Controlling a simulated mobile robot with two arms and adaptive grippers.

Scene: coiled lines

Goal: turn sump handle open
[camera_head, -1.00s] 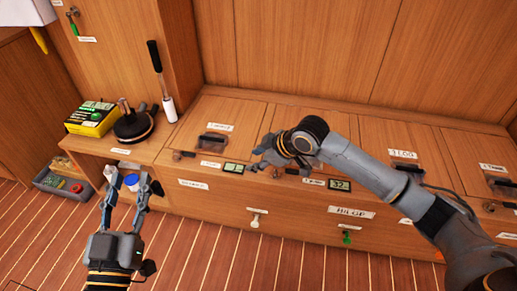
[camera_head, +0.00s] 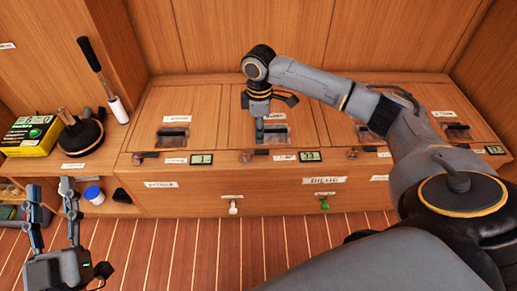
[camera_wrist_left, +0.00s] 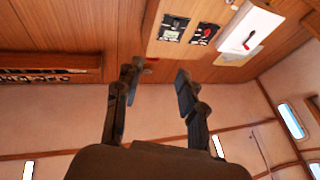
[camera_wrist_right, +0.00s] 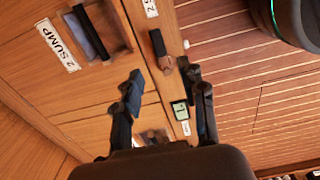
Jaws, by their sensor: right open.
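The label "2 SUMP" (camera_wrist_right: 58,45) shows in the right wrist view, beside a recessed dark latch (camera_wrist_right: 88,32) on a wooden lid. A small handle with a dark grip (camera_wrist_right: 158,44) and brownish pivot sits on the edge nearby; its pivot (camera_head: 246,156) shows in the head view. My right gripper (camera_wrist_right: 162,76) is open and empty, its fingertips either side of the view just short of this handle. In the head view the right gripper (camera_head: 261,122) points down over the second lid and hides part of it. My left gripper (camera_head: 50,190) is open and empty, low at the left.
Similar lids with latches and small handles stand either side (camera_head: 172,135). A digital display (camera_wrist_right: 181,110) sits close to the handle. White (camera_head: 233,205) and green (camera_head: 323,203) pulls stick out below. A black-and-white lever (camera_head: 100,75) stands at the left. The floor in front is clear.

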